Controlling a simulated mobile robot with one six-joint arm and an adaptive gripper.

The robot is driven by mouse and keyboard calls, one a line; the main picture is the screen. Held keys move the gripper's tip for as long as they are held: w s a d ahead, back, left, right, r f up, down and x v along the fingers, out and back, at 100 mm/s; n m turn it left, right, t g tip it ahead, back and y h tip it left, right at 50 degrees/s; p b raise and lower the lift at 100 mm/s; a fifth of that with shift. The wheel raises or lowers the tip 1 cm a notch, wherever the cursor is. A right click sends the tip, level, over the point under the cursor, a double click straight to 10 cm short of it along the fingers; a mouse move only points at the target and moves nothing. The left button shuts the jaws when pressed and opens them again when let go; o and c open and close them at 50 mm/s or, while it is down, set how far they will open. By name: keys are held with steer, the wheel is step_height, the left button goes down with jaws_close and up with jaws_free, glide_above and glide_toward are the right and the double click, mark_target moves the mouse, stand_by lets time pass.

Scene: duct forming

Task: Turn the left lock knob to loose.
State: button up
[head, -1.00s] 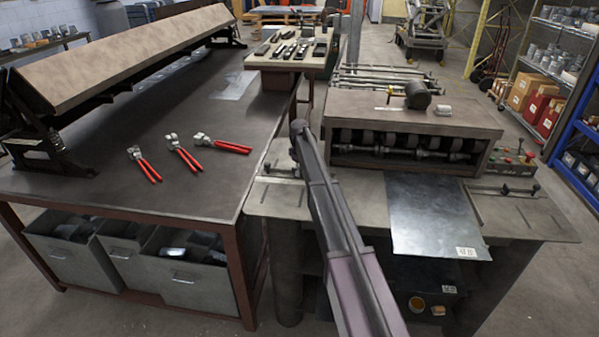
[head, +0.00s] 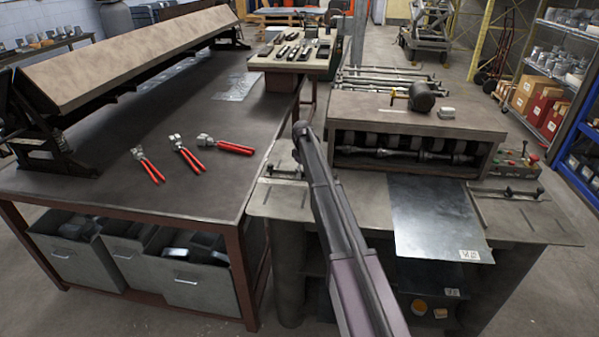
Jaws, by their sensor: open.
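The forming machine (head: 345,105) stands right of centre, with a dark opening of rollers across its front. On its bed, left of the opening, is the left guide (head: 284,178), a flat plate with a small dark knob (head: 270,169) near its left end. The knob is too small to tell whether it is tight or loose. My arm rises from the bottom of the picture and covers part of the bed just right of this guide. My gripper is not visible in the head view.
A right guide (head: 510,192) sits across the bed. A dark metal sheet (head: 430,215) lies at the roller opening. The workbench (head: 110,190) at left holds red-handled pliers (head: 187,155) and a long bending brake (head: 130,55). Open floor lies at the lower right.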

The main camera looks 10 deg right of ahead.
steer(key=shift+r+p, duration=0.35)
steer(key=shift+r, duration=0.05)
steer(key=shift+r+p, duration=0.65)
steer(key=shift+s+r, duration=0.1)
steer(key=shift+a+r+p, duration=0.1)
steer(key=shift+r+p, duration=0.25)
steer(key=shift+p, duration=0.1)
